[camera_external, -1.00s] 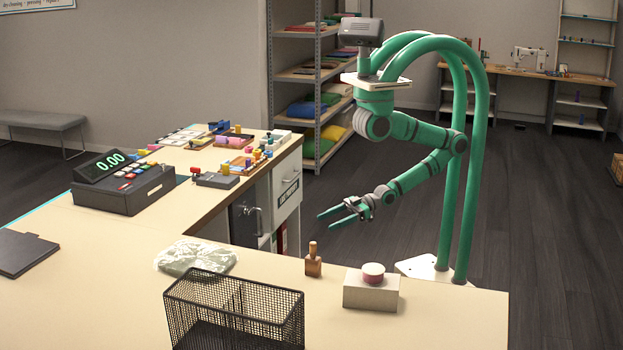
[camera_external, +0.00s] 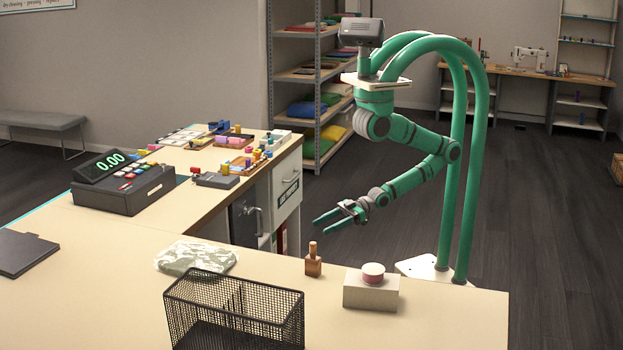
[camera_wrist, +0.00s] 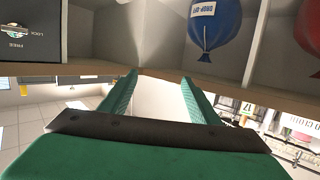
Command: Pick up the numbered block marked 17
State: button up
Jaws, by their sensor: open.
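My gripper (camera_external: 321,228) is open and empty, in the air beyond the front counter and right of the drawer cabinet. In the wrist view its two green fingers (camera_wrist: 158,78) stand apart with nothing between them. A small pale piece with what looks like 17 (camera_wrist: 246,107) shows right of the fingers in the wrist view, apart from them. I cannot tell whether it is the block or a tag. In the outside view I cannot make out any block marked 17.
The wrist view shows a blue bag (camera_wrist: 213,25) and a red bag (camera_wrist: 309,28) in compartments.

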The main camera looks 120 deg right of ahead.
jog(key=w+a+n+y, duration=0.2)
jog(key=w+a+y, duration=0.1)
jog(key=w+a, duration=0.5)
jog(key=n+g+y, duration=0.4)
jog(key=n, duration=0.1)
send_near(311, 265)
jog(key=shift+w+a+f, duration=0.15)
jog(key=shift+w+f, duration=0.25)
jog(key=shift+w, duration=0.25)
jog(key=x, duration=1)
jog(key=shift+w+a, duration=0.2)
jog(key=shift+a, duration=0.25)
jog(key=c, duration=1.1)
